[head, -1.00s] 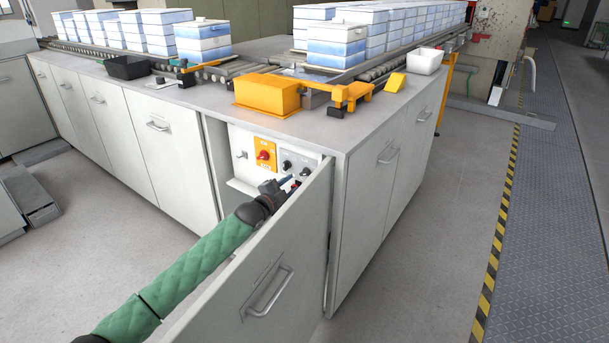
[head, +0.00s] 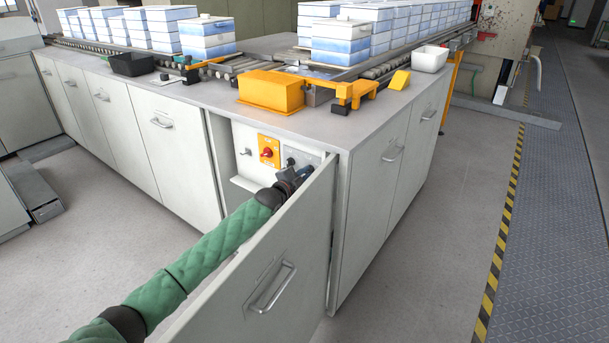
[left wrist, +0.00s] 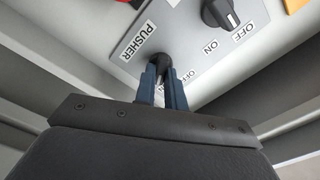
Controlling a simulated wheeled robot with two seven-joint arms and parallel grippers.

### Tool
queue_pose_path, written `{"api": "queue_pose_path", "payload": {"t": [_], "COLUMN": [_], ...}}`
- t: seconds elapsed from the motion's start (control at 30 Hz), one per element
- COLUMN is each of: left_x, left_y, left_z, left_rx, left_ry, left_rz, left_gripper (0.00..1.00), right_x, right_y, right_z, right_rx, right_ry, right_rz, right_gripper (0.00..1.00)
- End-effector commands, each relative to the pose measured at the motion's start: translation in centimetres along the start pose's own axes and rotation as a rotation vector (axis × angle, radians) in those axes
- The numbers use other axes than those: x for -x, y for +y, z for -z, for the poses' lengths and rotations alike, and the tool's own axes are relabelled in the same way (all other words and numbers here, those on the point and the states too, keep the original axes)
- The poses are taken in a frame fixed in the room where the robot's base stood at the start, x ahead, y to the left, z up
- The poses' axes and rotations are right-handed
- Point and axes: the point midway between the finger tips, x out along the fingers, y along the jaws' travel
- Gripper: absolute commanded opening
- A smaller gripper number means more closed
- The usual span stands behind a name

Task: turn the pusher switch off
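The pusher switch (left wrist: 159,66) is a black rotary knob on a grey panel (left wrist: 188,50), beside the label PUSHER. In the left wrist view, the two blue fingers of my left gripper (left wrist: 161,80) stand on either side of its knob, with little or no gap. The fingers partly cover the knob and its lower label, so its exact setting is hard to read. In the head view, my left gripper (head: 297,174) reaches into the open cabinet and hides this switch. My right gripper is in neither view.
A second black knob (left wrist: 222,13) with ON and OFF labels sits close by. An orange plate with a red switch (head: 267,152) is to the left. The open cabinet door (head: 270,250) stands right beside my left arm.

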Motion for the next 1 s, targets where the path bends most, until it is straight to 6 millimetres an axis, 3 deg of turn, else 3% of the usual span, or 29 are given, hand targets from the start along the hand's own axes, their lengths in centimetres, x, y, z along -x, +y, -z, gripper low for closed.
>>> {"api": "queue_pose_path", "payload": {"t": [0.47,1.0], "left_x": [0.0,0.1], "left_y": [0.0,0.0], "left_z": [0.0,-0.1], "left_rx": [0.059,0.498], "left_ry": [-0.001,-0.003], "left_rz": [-0.001,-0.002], "left_gripper": [0.0,0.0], "right_x": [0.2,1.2], "right_y": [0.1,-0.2], "right_z": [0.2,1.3], "right_rx": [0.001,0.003], "right_ry": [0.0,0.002], "right_rz": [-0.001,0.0], "right_gripper": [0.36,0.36]}}
